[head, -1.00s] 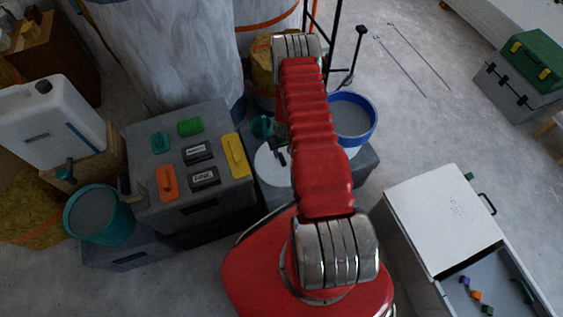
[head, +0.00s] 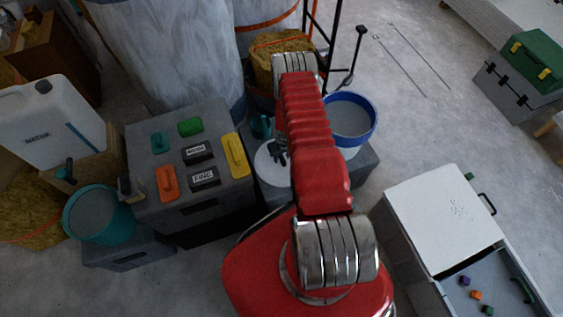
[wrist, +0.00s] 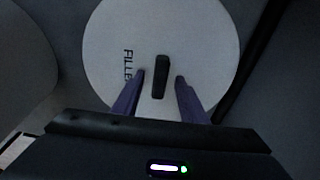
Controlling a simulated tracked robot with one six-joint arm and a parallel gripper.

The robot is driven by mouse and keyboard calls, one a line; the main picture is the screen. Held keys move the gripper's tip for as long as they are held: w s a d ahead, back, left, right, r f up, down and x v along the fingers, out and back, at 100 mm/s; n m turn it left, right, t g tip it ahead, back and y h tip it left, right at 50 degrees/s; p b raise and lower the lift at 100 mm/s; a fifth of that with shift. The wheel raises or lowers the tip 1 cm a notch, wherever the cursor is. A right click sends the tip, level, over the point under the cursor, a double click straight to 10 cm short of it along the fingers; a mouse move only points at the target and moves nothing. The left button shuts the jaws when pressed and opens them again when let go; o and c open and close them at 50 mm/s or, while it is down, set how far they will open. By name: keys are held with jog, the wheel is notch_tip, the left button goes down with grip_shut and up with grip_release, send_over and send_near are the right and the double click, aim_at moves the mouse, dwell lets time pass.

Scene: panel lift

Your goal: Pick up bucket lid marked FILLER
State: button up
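The white round bucket lid marked FILLER (wrist: 205,40) fills the middle of the wrist view, with a dark upright-looking handle bar (wrist: 162,76) at its centre. The lettering reads "FILLE", with its end by a fingertip. My gripper (wrist: 160,74) is open, its two purple fingers on either side of the handle with gaps on both sides. I cannot tell how far above the lid the fingertips are. In the head view the lid (head: 266,172) lies on a grey box left of my red arm, with the dark gripper (head: 277,152) over it.
A blue-rimmed bucket (head: 350,118) stands right of the arm. A grey case with coloured sanding blocks (head: 193,165) is left of the lid. A teal bucket (head: 98,215) and a white jerrycan (head: 48,122) stand farther left. An open drawer cabinet (head: 440,215) is at right.

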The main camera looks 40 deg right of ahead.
dwell(0.3)
grip_shut()
dwell(0.3)
